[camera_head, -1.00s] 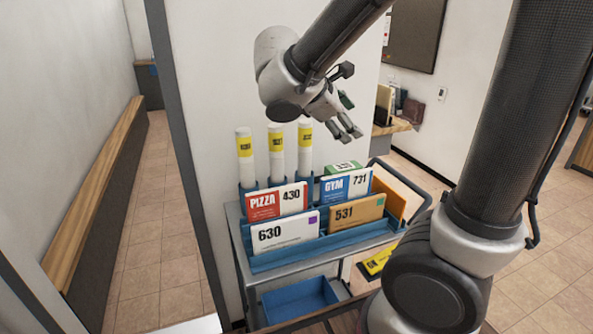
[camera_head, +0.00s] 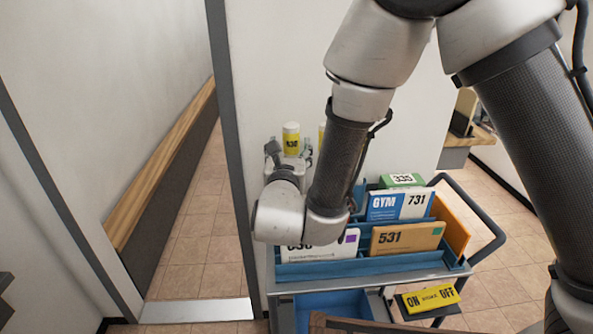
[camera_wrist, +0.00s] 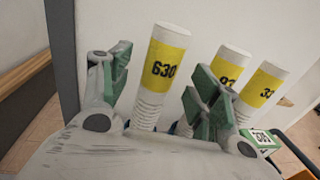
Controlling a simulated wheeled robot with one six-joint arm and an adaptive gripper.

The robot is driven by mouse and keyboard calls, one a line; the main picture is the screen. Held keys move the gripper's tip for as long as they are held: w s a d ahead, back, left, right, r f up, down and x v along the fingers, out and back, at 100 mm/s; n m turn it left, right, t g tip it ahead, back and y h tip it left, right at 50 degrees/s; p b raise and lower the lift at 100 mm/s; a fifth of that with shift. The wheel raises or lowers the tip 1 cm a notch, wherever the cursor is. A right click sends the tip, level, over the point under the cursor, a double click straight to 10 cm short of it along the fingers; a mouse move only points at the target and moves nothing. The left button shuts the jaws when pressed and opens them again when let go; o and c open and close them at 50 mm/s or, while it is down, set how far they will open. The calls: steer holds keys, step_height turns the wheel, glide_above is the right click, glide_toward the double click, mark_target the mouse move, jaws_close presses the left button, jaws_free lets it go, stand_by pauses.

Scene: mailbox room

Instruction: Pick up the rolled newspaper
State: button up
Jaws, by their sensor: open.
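Three upright white rolled newspapers with yellow labels stand in a row at the back of the mail cart. The one marked 630 (camera_wrist: 165,68) is nearest in the wrist view; its top also shows in the head view (camera_head: 291,138). My gripper (camera_wrist: 160,88) is open, with one green-padded finger left of this roll and the other right of it. Gaps show between the pads and the roll. A second roll (camera_wrist: 226,72) and a third (camera_wrist: 262,90), with labels partly hidden or cut off, stand to the right. My arm hides the rolls' lower parts in the head view.
The blue cart (camera_head: 365,266) holds a GYM 731 mailer (camera_head: 398,205), a brown 531 envelope (camera_head: 406,238), a partly hidden 630 envelope (camera_head: 320,248) and a green box (camera_head: 402,181). A wall stands close behind the rolls. A dark door frame (camera_head: 234,150) is at left.

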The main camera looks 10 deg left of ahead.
mark_target(291, 145)
steer(key=w, duration=0.4)
steer(key=shift+w+a, duration=0.1)
steer(key=shift+a, duration=0.05)
jaws_close()
steer(key=shift+r, duration=0.1)
